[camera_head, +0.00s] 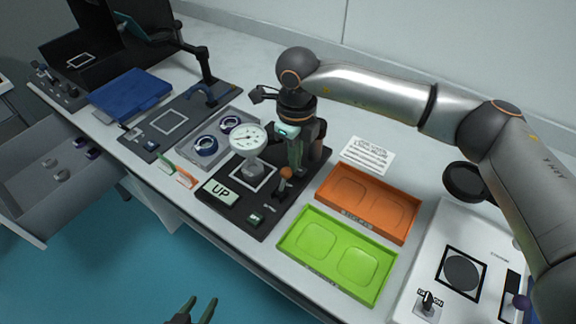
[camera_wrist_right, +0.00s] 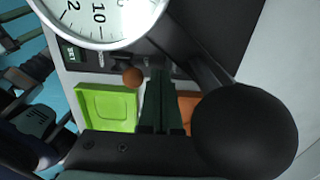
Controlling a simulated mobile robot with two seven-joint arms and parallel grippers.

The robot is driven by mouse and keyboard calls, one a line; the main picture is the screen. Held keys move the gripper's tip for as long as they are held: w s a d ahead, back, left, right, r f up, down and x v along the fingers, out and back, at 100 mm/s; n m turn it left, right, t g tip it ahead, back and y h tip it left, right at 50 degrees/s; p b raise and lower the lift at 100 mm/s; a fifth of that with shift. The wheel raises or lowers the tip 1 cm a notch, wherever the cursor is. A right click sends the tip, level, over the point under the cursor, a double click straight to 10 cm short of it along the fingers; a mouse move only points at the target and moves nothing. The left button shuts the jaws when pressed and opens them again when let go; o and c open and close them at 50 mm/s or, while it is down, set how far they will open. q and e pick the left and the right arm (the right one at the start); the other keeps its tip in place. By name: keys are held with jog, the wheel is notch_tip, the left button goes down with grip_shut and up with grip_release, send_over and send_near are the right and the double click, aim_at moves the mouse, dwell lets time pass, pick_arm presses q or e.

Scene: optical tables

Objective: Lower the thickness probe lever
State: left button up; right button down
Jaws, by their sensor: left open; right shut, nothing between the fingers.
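The thickness probe has a round white dial gauge (camera_head: 248,139) on a black base (camera_head: 232,213). The dial fills the top of the right wrist view (camera_wrist_right: 100,12). A display on the base reads "UP" (camera_head: 220,192). A small brown-orange lever knob (camera_head: 286,173) is at the right of the base and shows left of the fingertips in the right wrist view (camera_wrist_right: 133,77). My right gripper (camera_head: 298,168) points down beside the knob, shut and empty. Contact with the knob cannot be told. My left gripper (camera_head: 196,311) is open, low at the bottom edge, away from the table.
An orange tray (camera_head: 407,231) and a green tray (camera_head: 287,247) lie right of the probe. A station with blue rings (camera_head: 188,159) stands left. A white device (camera_head: 410,290) is at front right. A large dark round part (camera_wrist_right: 243,130) blocks the wrist view's right side.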

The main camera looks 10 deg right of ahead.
aim_at(284, 172)
dwell(0.4)
jog(key=shift+s+a, duration=1.4)
dwell(0.5)
jog(key=shift+w+d+r+p, duration=0.15)
jog(key=shift+r+p, duration=0.5)
jog(key=shift+r, duration=0.55)
jog(key=shift+w+d+r+p, duration=0.2)
jog(key=shift+r+p, duration=0.4)
jog(key=shift+r, duration=0.55)
jog(key=shift+w+d+r+p, duration=0.15)
jog(key=shift+r+p, duration=0.5)
jog(key=shift+r, duration=0.55)
jog(key=shift+s+f, duration=0.1)
